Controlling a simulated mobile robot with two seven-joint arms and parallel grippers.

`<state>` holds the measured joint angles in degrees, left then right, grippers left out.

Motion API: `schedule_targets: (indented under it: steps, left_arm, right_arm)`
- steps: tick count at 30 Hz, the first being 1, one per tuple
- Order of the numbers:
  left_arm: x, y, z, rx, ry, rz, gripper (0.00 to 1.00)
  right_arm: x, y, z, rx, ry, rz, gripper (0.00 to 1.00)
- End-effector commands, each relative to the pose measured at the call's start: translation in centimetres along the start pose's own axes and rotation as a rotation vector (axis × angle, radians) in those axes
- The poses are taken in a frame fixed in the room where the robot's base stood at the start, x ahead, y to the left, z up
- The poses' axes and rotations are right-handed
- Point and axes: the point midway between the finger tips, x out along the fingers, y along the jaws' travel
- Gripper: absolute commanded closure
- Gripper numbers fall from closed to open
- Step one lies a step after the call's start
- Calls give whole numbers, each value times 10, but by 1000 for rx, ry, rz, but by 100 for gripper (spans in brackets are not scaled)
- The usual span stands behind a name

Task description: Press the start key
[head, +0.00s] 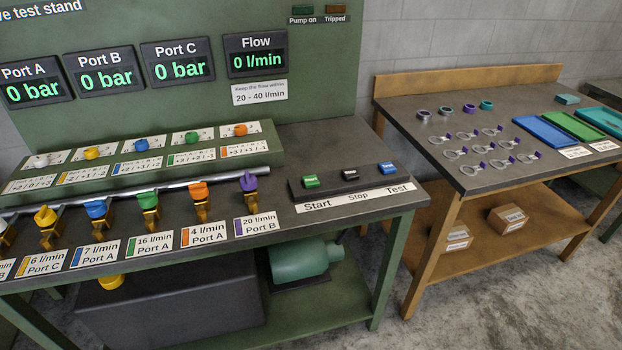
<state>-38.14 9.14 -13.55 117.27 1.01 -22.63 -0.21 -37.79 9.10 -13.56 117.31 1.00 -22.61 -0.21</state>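The start key (311,182) is a green key at the left end of a dark key strip (330,187) on the green test bench, above a white label reading Start, Stop, Test. The black stop key (350,175) sits in the middle and the blue test key (387,168) at the right end. The displays for Port A (34,90), Port B (105,77) and Port C (178,62) read 0 bar, and the flow display (256,60) reads 0 l/min. Neither of my grippers is in view.
Several coloured valve handles (148,200) on brass bodies stand along a pipe left of the keys. A row of coloured knobs (192,138) is behind them. A wooden workbench (470,185) with rings and coloured trays stands to the right, across a gap of floor.

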Motion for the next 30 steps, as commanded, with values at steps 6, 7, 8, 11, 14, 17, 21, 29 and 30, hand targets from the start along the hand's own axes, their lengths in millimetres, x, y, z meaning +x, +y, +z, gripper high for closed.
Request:
schedule_targets:
  steps: [6, 7, 8, 11, 14, 17, 21, 29, 30]
  left_arm:
    - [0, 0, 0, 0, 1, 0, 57]
    - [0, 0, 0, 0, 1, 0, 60]
    - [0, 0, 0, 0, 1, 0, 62]
    - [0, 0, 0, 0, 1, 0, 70]
    - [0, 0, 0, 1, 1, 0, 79]
    - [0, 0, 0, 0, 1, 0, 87]
    - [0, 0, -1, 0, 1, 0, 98]
    - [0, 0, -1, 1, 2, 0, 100]
    - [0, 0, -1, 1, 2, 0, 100]
  right_arm:
    - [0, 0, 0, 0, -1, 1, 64]
    - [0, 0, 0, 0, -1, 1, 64]
    - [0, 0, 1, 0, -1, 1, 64]
    - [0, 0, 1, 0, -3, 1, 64]
    - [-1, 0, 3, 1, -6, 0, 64]
    - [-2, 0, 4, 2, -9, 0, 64]
    - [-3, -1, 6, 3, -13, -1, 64]
    - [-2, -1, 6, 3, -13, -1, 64]
    - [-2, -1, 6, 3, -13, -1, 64]
